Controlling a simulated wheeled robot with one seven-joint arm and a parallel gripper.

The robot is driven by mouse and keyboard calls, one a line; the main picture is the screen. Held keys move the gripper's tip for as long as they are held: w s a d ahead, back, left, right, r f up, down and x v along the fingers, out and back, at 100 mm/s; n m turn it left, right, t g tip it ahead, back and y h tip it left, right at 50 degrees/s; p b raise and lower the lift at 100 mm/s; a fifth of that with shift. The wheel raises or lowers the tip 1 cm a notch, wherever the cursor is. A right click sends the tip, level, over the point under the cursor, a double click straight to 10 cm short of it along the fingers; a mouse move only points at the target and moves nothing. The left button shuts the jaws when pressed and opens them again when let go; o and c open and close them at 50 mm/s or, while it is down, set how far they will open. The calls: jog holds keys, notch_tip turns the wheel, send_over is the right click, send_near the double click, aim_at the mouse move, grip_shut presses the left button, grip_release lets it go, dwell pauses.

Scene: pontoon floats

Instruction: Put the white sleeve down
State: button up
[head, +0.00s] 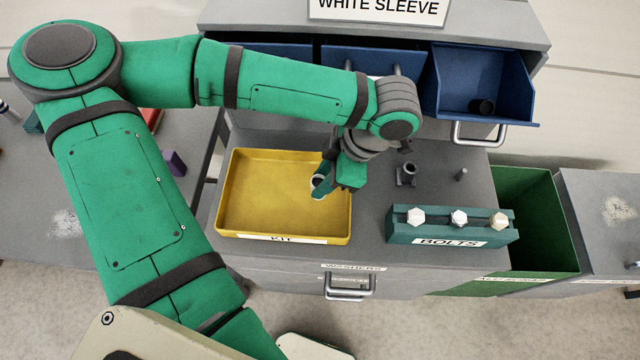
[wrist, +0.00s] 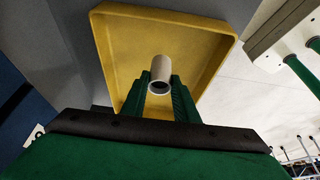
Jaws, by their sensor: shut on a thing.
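The white sleeve (head: 318,181) is a short hollow tube held between the green fingers of my gripper (head: 325,184) in the head view. In the wrist view the sleeve (wrist: 159,74) shows its dark open end toward the camera, with my gripper (wrist: 160,88) shut around it. The yellow tray labelled KIT (head: 260,195) lies below and to the left of my gripper. The sleeve appears over the tray's right part, and the wrist view shows the tray (wrist: 115,50) behind it. The tray looks empty. I cannot tell exactly how high the sleeve is.
A teal BOLTS rack (head: 450,235) with white-headed bolts stands right of the tray. A dark fitting (head: 406,174) and a small peg (head: 461,174) stand behind it. An open blue drawer (head: 505,85) holds a dark part. A green bin (head: 535,215) stands at right.

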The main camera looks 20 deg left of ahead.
jog(key=shift+w+a+f, duration=0.1)
jog(key=shift+a+f, duration=0.05)
jog(key=shift+f, duration=0.8)
jog(key=shift+a+f, duration=0.15)
jog(key=shift+f, duration=0.8)
jog(key=shift+f, duration=0.2)
jog(key=o, duration=1.1)
jog(key=shift+c, duration=0.2)
jog(key=shift+r, duration=0.3)
jog(key=v, duration=1.2)
jog(key=shift+f, duration=0.15)
